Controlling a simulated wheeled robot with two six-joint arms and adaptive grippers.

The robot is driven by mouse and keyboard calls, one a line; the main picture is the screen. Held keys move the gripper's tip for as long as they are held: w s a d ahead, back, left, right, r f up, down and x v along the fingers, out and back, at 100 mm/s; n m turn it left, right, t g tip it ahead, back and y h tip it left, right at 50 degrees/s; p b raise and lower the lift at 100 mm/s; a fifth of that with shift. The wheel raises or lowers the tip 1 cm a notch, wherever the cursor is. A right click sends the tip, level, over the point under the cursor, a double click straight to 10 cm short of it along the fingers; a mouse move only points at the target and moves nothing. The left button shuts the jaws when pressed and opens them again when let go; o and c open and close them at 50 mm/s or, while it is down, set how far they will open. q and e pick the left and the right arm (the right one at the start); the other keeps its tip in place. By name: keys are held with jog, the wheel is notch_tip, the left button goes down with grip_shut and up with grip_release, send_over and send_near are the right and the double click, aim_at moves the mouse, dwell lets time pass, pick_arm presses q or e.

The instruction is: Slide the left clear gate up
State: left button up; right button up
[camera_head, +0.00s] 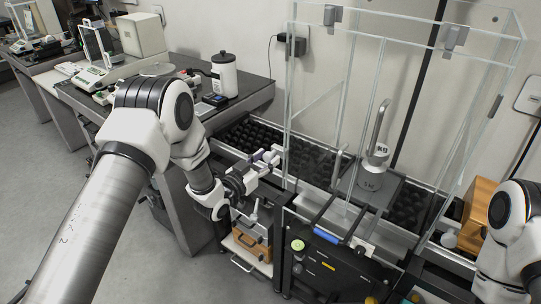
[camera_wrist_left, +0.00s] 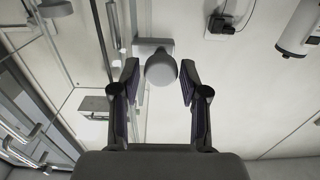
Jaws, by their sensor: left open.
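The clear enclosure (camera_head: 345,95) stands on the dark table, with a metal weight (camera_head: 375,165) inside. Its left clear gate is the transparent side nearest my left gripper; its exact edges are hard to tell. My left gripper (camera_head: 268,158) is at the lower left side of this enclosure. In the left wrist view, a round grey knob (camera_wrist_left: 161,69) on a flat mount stands between the two spread fingers of my left gripper (camera_wrist_left: 159,88). The fingers show gaps on both sides of the knob.
A black control panel (camera_head: 325,262) with a blue handle stands in front of the enclosure. A white canister (camera_head: 224,75) stands on the table to the left. A wooden box (camera_head: 480,205) is at the right. Black bumpy matting (camera_head: 250,135) surrounds the enclosure's base.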

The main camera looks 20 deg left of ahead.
pick_arm(q)
jog(key=shift+w+d, duration=0.2)
jog(key=shift+w, duration=0.6)
jog(key=shift+r, duration=0.1)
grip_shut()
notch_tip(320, 180, up, 26)
jog(key=p, duration=1)
jog(key=shift+f, duration=0.25)
jog(key=shift+r, duration=0.1)
grip_release()
